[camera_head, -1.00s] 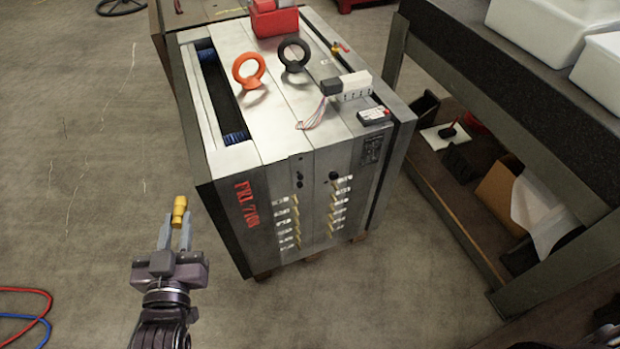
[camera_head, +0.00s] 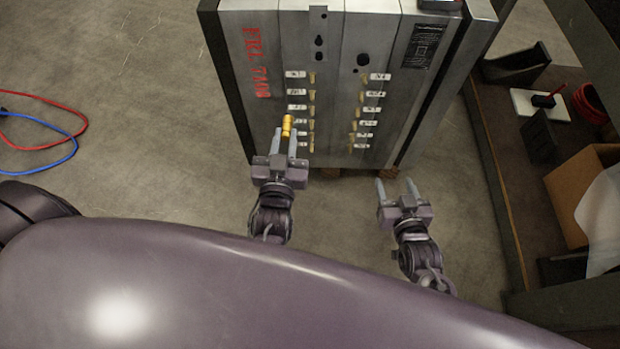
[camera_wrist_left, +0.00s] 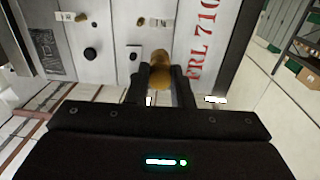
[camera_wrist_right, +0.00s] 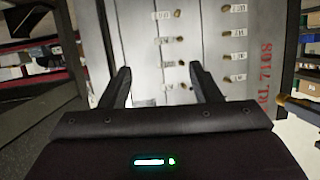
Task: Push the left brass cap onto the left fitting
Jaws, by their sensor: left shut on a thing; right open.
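My left gripper (camera_head: 284,139) is shut on a yellow brass cap (camera_head: 287,126) in front of the mould base's lower front face, by the left column of brass fittings (camera_head: 312,77). In the left wrist view the cap (camera_wrist_left: 160,68) sits between the fingers, with the face behind it; I cannot tell whether it touches a fitting. Which fitting is the left one is not clear. My right gripper (camera_head: 397,188) is open and empty, below and right of the right column of fittings (camera_head: 360,97). In the right wrist view its fingers (camera_wrist_right: 164,85) are apart, facing the fittings.
The grey mould base (camera_head: 338,60) has white labels beside the fittings. A dark-framed bench with a lower shelf (camera_head: 500,110) stands on the right, holding a cardboard box (camera_head: 580,185). Red and blue hoses (camera_head: 50,135) lie on the floor at left; the floor between is clear.

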